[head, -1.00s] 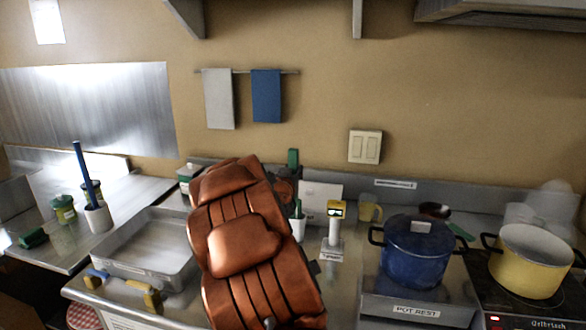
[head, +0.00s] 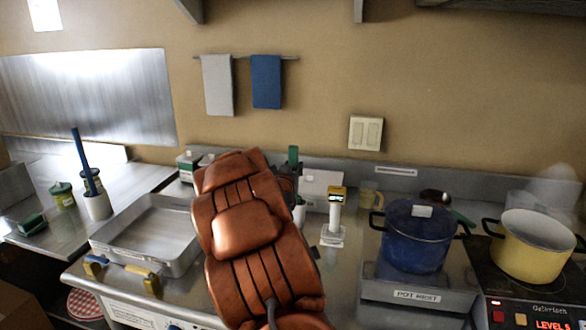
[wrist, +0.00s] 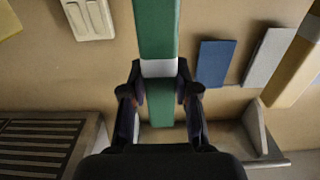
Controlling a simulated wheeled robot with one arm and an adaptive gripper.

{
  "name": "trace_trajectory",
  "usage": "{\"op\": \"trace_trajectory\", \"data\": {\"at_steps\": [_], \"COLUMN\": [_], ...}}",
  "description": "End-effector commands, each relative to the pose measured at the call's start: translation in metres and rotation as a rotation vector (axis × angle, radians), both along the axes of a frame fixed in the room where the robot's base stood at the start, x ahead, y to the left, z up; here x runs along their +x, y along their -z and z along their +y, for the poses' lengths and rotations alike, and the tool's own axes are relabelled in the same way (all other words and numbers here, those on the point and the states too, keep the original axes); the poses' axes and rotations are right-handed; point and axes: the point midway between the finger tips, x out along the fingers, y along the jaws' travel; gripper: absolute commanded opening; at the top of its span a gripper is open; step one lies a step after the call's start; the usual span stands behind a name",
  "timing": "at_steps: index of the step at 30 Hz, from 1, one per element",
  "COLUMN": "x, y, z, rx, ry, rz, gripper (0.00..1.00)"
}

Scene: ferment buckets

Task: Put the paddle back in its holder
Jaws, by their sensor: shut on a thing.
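In the wrist view my gripper (wrist: 160,100) is shut on a long green paddle (wrist: 157,35), near a white band on it.
A white stand with a yellow-topped display (head: 335,215) is just right of the holder. A blue pot (head: 415,240) and a yellow pot (head: 530,250) stand further right.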

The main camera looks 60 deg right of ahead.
Motion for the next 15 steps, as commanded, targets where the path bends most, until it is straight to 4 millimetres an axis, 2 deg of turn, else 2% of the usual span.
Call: {"op": "trace_trajectory", "data": {"at_steps": [2, 3, 11, 15], "x": [0.0000, 0.0000, -0.0001, -0.0001], "y": [-0.0003, -0.0003, -0.0001, 0.0000], "z": [0.0000, 0.0000, -0.0001, 0.0000], "rx": [-0.001, -0.001, 0.000, 0.000], "ry": [0.000, 0.000, 0.000, 0.000], "rz": [0.000, 0.000, 0.000, 0.000], "gripper": [0.00, 0.31, 0.58, 0.59]}}
